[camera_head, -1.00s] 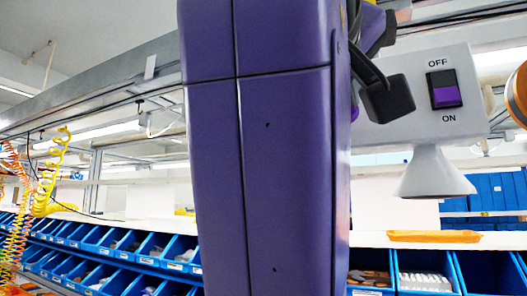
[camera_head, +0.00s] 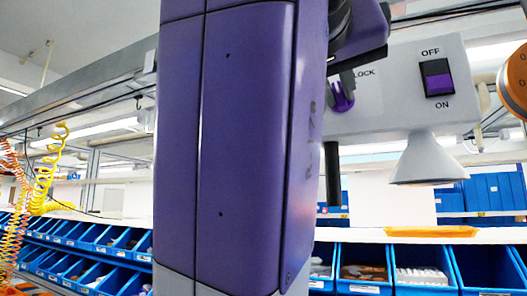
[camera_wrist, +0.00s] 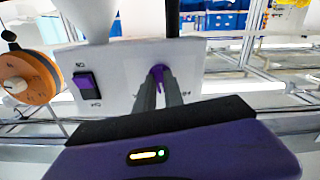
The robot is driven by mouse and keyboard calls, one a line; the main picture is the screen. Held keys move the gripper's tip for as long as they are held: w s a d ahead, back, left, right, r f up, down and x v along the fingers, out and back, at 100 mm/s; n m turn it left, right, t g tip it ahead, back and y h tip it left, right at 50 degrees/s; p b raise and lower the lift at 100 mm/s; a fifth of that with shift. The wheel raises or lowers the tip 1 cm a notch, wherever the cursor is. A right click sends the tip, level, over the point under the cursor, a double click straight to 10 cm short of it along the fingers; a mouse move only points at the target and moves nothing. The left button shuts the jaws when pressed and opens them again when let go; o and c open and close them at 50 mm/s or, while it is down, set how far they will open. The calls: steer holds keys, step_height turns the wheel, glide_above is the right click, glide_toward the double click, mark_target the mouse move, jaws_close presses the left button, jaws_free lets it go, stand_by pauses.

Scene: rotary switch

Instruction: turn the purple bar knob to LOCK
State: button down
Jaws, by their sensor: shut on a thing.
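The purple bar knob (camera_head: 342,96) sticks out of the grey panel (camera_head: 395,105), close to the printed word LOCK, in the head view. The knob also shows in the wrist view (camera_wrist: 158,73), between the tips of my two grey fingers. My gripper (camera_wrist: 159,84) is shut on the knob. The fingers hide part of the bar, so I cannot tell its exact angle. In the head view my purple arm covers the panel's left end, and much of my gripper is hidden.
On the same panel are a purple rocker switch (camera_head: 438,78) marked OFF and ON and a white cone (camera_head: 427,160) below. An orange dial (camera_head: 515,85) is at the right. Blue bins (camera_head: 365,265) line the shelf behind.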

steer(key=m, duration=0.5)
steer(key=shift+m, duration=0.3)
steer(key=m, duration=0.5)
steer(key=shift+m, duration=0.3)
steer(key=c, duration=1.5)
jaws_free()
steer(key=shift+o, duration=0.3)
